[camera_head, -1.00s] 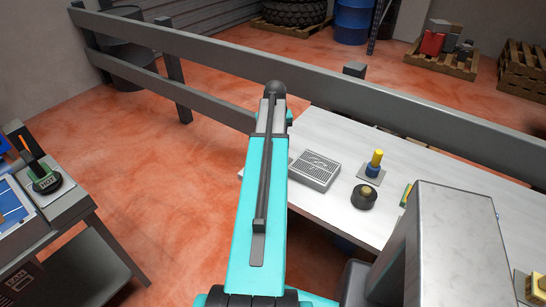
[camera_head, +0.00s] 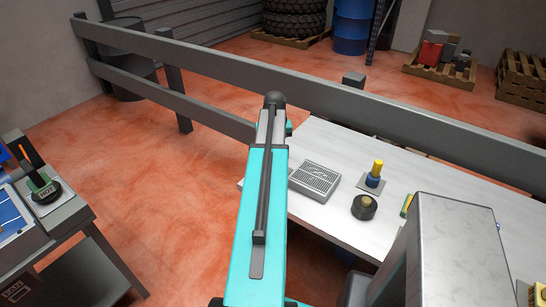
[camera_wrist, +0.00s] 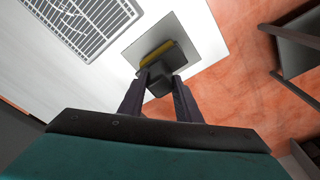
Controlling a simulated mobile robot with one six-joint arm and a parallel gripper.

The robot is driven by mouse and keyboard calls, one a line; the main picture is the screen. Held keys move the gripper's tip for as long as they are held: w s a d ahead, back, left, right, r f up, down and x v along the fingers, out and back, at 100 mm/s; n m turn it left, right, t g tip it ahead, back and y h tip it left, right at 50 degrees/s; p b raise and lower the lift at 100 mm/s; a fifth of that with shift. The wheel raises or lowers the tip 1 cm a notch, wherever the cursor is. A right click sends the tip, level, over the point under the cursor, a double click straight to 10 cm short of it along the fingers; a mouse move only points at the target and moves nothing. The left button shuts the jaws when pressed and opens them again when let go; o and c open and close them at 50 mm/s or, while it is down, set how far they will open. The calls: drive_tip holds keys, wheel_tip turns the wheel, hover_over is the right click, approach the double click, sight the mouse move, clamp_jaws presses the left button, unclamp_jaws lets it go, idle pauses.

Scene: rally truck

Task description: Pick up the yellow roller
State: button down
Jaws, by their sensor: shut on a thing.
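In the wrist view, the yellow roller (camera_wrist: 156,53) shows as a yellow strip with a dark part below it. My gripper (camera_wrist: 160,82) has its two dark fingers closed on that dark part. A dark square pad (camera_wrist: 184,33) lies behind the roller near the corner of the white table (camera_wrist: 205,42). I cannot tell whether the roller touches the pad or is clear of it. In the head view, my arm hides the gripper and the roller.
A grey ribbed box (camera_head: 315,180) lies on the table. To its right stand a yellow cylinder on a blue base (camera_head: 376,170) and a dark round piece (camera_head: 364,208). A grey rail (camera_head: 410,117) runs behind the table. Another bench (camera_head: 70,215) stands at left.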

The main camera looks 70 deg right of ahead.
drive_tip(key=shift+r, duration=0.15)
drive_tip(key=shift+r+b, duration=0.9)
drive_tip(key=shift+r, duration=0.7)
drive_tip(key=s+a+r+b, duration=0.1)
drive_tip(key=s+a+b, duration=0.3)
drive_tip(key=s+a, duration=0.6)
drive_tip(key=shift+a+r, duration=0.25)
drive_tip(key=shift+a, duration=1.05)
